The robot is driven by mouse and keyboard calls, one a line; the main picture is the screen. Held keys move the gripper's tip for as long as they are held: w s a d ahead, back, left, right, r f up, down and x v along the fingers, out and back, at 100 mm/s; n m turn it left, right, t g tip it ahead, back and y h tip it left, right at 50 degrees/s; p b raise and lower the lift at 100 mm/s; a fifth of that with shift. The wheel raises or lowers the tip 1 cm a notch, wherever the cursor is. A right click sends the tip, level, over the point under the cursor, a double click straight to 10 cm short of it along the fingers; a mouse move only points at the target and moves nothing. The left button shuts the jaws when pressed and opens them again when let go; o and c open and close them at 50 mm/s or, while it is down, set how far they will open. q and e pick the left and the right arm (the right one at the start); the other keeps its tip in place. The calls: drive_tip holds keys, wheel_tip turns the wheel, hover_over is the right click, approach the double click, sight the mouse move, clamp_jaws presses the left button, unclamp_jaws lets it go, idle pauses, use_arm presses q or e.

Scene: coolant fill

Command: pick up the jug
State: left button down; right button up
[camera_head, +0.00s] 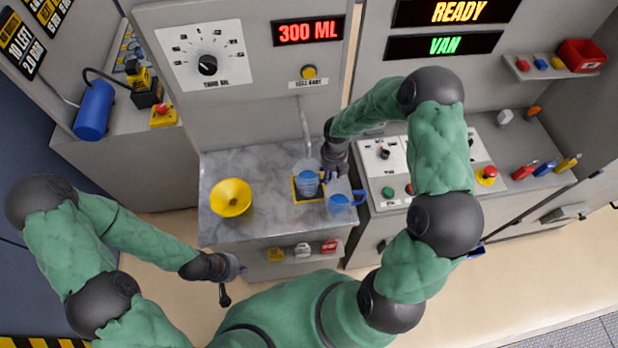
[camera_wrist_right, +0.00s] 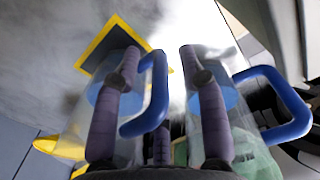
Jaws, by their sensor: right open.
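Two clear jugs with blue contents and blue handles stand on the marble counter (camera_head: 223,168). One jug (camera_head: 305,184) is at the yellow-edged pad (camera_head: 294,198) under the spout; the other jug (camera_head: 340,205) stands just right of it. My right gripper (camera_head: 331,174) is open above and between them. In the right wrist view its fingers (camera_wrist_right: 160,105) spread either side of the left jug's handle (camera_wrist_right: 156,85). They partly cover the left jug (camera_wrist_right: 132,145) and the right jug (camera_wrist_right: 230,100). Contact cannot be told. My left gripper (camera_head: 234,278) is away, in front of the counter; its opening is unclear.
A yellow funnel (camera_head: 231,197) stands on the counter's left side. A control panel with buttons (camera_head: 388,192) is right of the jugs, close to my right arm. A shelf with small items (camera_head: 302,250) is below the counter front.

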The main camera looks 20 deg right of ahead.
drive_tip(key=shift+f, duration=0.3)
clamp_jaws()
drive_tip(key=shift+r, duration=0.2)
